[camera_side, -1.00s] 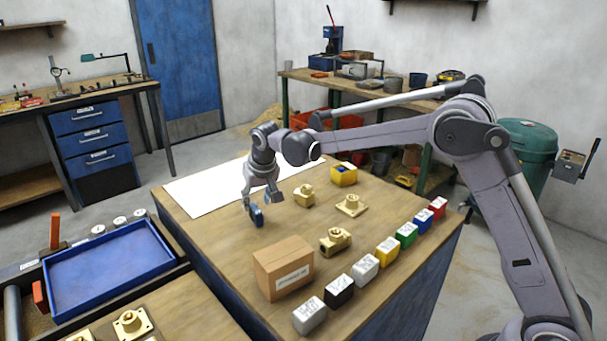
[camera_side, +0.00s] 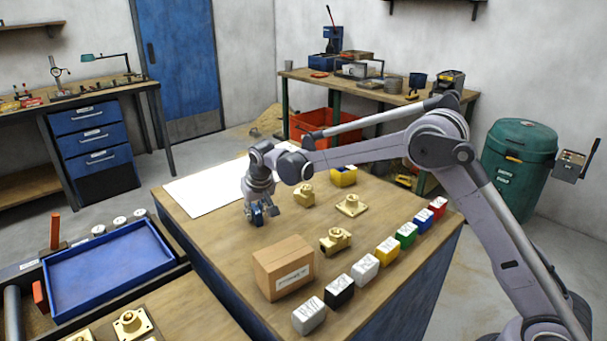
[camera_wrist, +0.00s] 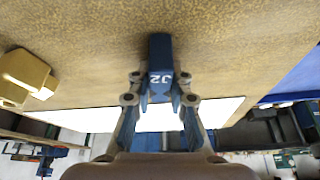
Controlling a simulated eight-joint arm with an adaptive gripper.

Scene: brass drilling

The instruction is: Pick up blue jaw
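The blue jaw (camera_side: 257,216) is a small blue block standing on the wooden table. In the wrist view it is a dark blue block (camera_wrist: 160,58) marked "J2". My gripper (camera_side: 260,211) is low over the table with its fingers pointing down on both sides of the jaw. In the wrist view my gripper (camera_wrist: 161,88) has one fingertip left and one right of the jaw, very close to its sides. I cannot tell whether they touch it. The jaw's lower end is not clearly visible in the side view.
A cardboard box (camera_side: 284,266) and a row of coloured blocks (camera_side: 366,269) are nearer the camera. A white sheet (camera_side: 205,187) lies behind. A blue tray (camera_side: 110,268) is at left.

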